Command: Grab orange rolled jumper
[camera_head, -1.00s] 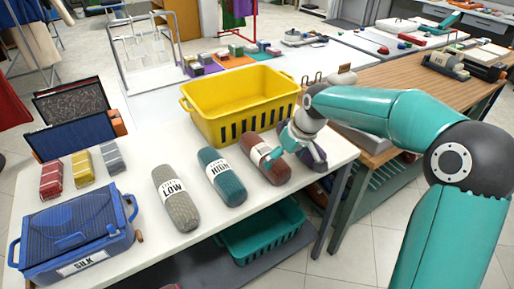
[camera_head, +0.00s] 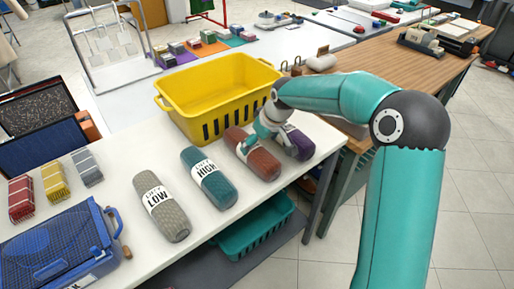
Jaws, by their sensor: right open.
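A rust-orange rolled jumper (camera_head: 262,163) with a pale label band lies on the white table, in a row of rolls. It is the closest match to an orange one. My right gripper (camera_head: 252,143) is open and low over its upper right side, by the label, partly covering it. I cannot tell whether the fingers touch the roll. A purple-grey roll (camera_head: 298,146) lies just right of the gripper. A teal roll (camera_head: 214,184) marked HIGH and a grey roll (camera_head: 167,217) marked LOW lie to the left. My left gripper is out of view.
A yellow basket (camera_head: 187,110) stands right behind the rolls. A blue case (camera_head: 55,250) and small red, yellow and grey folded bundles (camera_head: 53,181) are at the left. A teal crate (camera_head: 250,238) sits below the table. A wooden table (camera_head: 395,85) stands behind my right arm.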

